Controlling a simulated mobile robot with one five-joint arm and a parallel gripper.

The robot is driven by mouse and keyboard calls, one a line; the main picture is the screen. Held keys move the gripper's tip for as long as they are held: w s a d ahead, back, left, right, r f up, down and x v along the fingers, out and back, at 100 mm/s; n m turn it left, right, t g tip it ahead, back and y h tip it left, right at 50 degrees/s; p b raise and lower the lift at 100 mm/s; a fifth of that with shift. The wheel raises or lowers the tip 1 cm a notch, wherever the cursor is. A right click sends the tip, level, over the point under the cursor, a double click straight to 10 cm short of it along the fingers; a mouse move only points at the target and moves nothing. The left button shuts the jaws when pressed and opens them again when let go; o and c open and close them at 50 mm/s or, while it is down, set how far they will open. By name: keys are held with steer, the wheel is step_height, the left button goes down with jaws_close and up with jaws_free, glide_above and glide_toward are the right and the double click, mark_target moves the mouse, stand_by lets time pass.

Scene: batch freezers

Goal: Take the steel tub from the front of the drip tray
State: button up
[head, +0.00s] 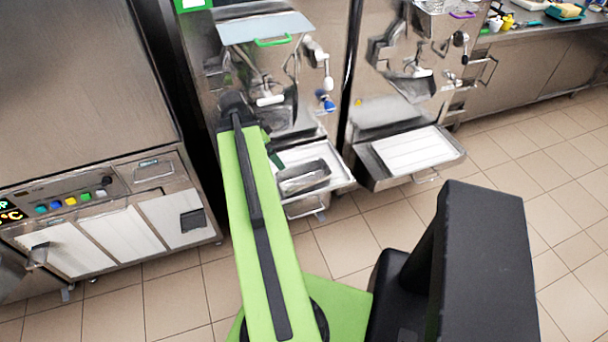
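The steel tub (303,178) is a rectangular metal container. It sits on the drip tray (338,172) of the left batch freezer, toward the tray's front. My green arm reaches up to that freezer, just left of the tub. Only a small dark part of my gripper (275,160) seems to show past the arm, near the tub's back left corner. Its fingers are mostly hidden or too small to make out. I cannot tell whether it touches the tub.
A second freezer stands to the right, with its drip tray (412,150) holding a white slatted insert. A steel cabinet with colored buttons (70,204) is at the left. A counter (540,38) with small items is at the back right. Tiled floor (520,160) is open at the right.

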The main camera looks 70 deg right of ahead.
steer(key=s+d+m, duration=0.2)
steer(key=s, duration=0.2)
steer(key=b, duration=1.2)
glide_toward(304, 174)
steer(key=s+a, duration=0.2)
steer(key=a, duration=0.1)
steer(key=shift+a, duration=0.15)
steer(key=b+x, duration=0.2)
steer(key=x, duration=0.1)
steer(key=b+x, duration=0.2)
steer(key=shift+s, duration=0.3)
steer(key=shift+r, duration=0.2)
steer(key=c, duration=1.3)
